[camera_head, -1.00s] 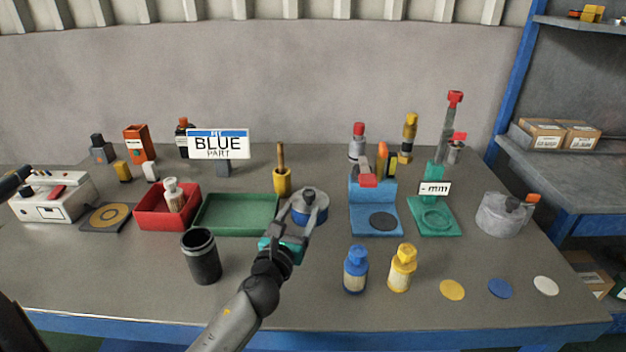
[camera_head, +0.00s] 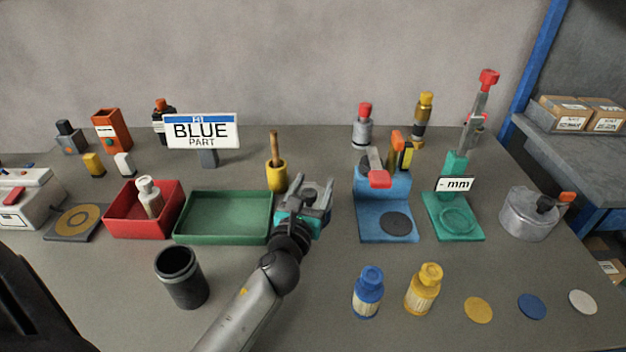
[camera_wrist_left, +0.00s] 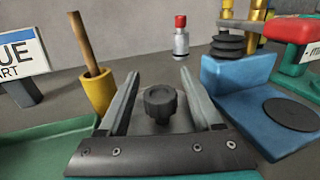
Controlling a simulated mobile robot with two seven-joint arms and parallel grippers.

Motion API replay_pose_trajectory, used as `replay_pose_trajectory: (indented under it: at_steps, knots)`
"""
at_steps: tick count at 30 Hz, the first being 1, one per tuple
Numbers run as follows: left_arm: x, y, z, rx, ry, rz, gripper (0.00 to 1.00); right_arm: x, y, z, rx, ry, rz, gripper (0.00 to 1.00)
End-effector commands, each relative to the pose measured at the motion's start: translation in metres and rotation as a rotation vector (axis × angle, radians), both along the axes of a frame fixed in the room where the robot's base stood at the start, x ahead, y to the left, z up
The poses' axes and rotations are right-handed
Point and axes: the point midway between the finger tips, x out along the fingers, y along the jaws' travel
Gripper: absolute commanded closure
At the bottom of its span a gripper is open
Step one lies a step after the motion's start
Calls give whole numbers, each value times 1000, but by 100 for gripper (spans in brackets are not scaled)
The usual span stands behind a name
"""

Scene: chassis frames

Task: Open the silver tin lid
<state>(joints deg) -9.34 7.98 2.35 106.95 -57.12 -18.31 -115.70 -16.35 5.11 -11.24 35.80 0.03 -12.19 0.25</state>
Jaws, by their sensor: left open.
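The silver tin (camera_head: 316,184) stands in the middle of the table, mostly hidden behind my left gripper (camera_head: 318,190) in the head view. In the left wrist view its black lid knob (camera_wrist_left: 160,101) stands upright between the two spread fingers, with a gap on each side. A little of the grey lid shows around the knob. The lid appears to be on the tin. My left gripper is open and holds nothing. My right gripper is not in view.
A green tray (camera_head: 224,217) is just left of the tin, and a yellow cup with a wooden stick (camera_head: 277,176) stands behind it. A blue stand (camera_head: 387,220) is close on the right. Another grey pot (camera_head: 528,214) is at the far right.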

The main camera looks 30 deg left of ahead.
Motion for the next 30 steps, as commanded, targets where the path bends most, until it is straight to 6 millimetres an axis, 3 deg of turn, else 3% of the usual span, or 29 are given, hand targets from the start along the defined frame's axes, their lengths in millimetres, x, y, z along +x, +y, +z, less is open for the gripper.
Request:
replay_pose_trajectory:
  at_steps: [7, 24, 30]
  knots:
    - [0, 0, 0, 0, 0, 0, 34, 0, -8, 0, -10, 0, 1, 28]
    - [0, 0, 0, 0, -1, 0, 98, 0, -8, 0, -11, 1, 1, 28]
    - [0, 0, 0, 0, -1, 0, 100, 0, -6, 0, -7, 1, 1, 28]
